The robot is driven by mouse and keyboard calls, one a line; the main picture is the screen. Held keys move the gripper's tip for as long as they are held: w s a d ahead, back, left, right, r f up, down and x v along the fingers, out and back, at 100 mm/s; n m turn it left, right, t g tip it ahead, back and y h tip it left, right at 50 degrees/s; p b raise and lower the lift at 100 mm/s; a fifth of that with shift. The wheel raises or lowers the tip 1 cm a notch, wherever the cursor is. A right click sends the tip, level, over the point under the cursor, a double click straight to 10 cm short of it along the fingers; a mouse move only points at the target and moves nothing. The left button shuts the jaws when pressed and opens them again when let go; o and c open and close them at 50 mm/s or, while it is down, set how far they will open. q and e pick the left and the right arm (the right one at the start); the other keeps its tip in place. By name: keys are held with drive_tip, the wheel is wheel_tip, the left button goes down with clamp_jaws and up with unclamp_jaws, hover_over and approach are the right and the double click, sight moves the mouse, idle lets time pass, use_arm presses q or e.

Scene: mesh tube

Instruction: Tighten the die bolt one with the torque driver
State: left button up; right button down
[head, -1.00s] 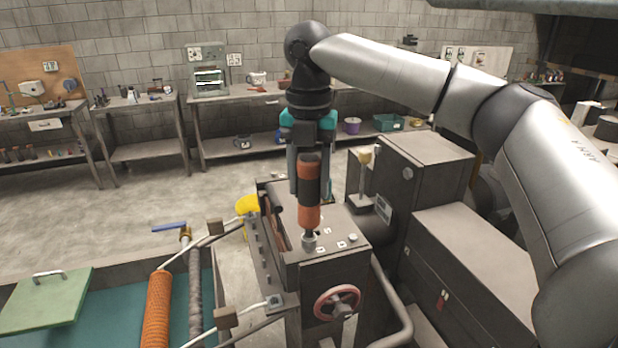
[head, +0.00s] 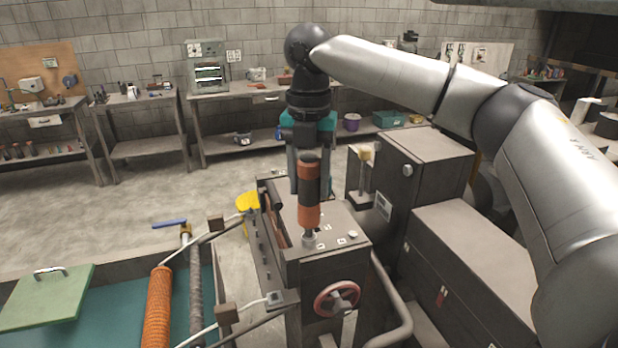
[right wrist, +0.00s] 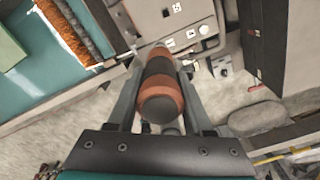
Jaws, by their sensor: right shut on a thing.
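The torque driver (head: 309,192) has an orange and black handle and stands upright above the machine's top plate. It also shows end-on in the right wrist view (right wrist: 161,85). My right gripper (head: 307,178) is shut on its handle, with a finger on each side. The driver's grey lower end (head: 309,239) meets the top plate (head: 335,225) near its front left corner, over a bolt spot; the bolt under it is hidden. Another bolt (head: 352,234) stands at the plate's right front, among small white labels. My left gripper is not in view.
A red handwheel (head: 337,299) is on the machine's front. A dark cabinet (head: 425,165) stands close to the right. Open floor (head: 100,225) lies behind.

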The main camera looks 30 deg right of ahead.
sight(309, 159)
drive_tip(key=shift+f, duration=0.2)
idle(0.4)
drive_tip(key=shift+p, duration=0.85)
drive_tip(key=shift+f+p, duration=0.1)
drive_tip(key=shift+p, duration=1.05)
idle(1.0)
drive_tip(key=shift+f, duration=0.3)
idle(0.5)
drive_tip(key=shift+r, duration=0.1)
idle(0.8)
drive_tip(key=shift+r, duration=3.05)
